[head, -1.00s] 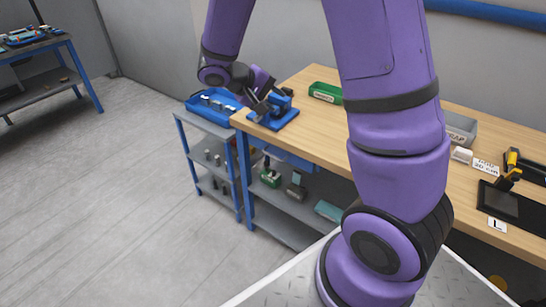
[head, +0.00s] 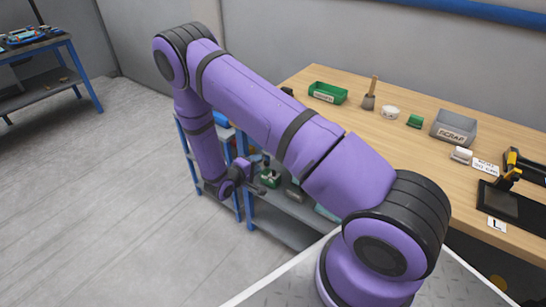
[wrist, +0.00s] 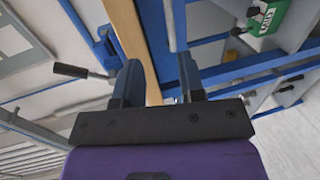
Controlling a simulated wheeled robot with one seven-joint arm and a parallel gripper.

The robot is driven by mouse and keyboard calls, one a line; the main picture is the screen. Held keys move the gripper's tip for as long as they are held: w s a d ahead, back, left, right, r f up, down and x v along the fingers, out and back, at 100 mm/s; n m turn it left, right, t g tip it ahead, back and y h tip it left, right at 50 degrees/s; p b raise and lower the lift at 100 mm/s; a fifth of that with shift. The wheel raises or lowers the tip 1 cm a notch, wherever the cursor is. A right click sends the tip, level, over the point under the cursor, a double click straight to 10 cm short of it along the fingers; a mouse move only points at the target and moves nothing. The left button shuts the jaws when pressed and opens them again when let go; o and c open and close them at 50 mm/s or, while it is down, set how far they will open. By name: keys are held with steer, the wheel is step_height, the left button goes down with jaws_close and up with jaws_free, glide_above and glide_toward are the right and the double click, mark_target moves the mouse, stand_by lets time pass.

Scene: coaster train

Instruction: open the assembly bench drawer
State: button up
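The assembly bench (head: 440,105) has a wooden top and blue legs. In the head view my arm hides its front left part, where the blue drawer sits under the top. My gripper (head: 262,187) is low at the bench's front left, below the level of the top. In the wrist view my gripper (wrist: 158,75) is open, its two dark fingers apart with nothing held. The wooden edge of the bench top (wrist: 136,40) and blue metal parts lie ahead of the fingers. I cannot tell for certain which blue part is the drawer front, or whether it is touched.
A green bin (head: 327,92), a brush (head: 370,95), a grey scrap bin (head: 453,126) and a black stand (head: 510,180) are on the bench. Below, the lower shelf (head: 285,222) holds several parts. The floor (head: 100,210) at left is clear.

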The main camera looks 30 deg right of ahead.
steer(key=shift+t, duration=0.3)
steer(key=x, duration=0.3)
steer(key=f+x, duration=0.1)
steer(key=x, duration=0.7)
steer(key=shift+s+a+f, duration=0.1)
steer(key=shift+a+f, duration=0.05)
steer(key=shift+f, duration=0.15)
jaws_close()
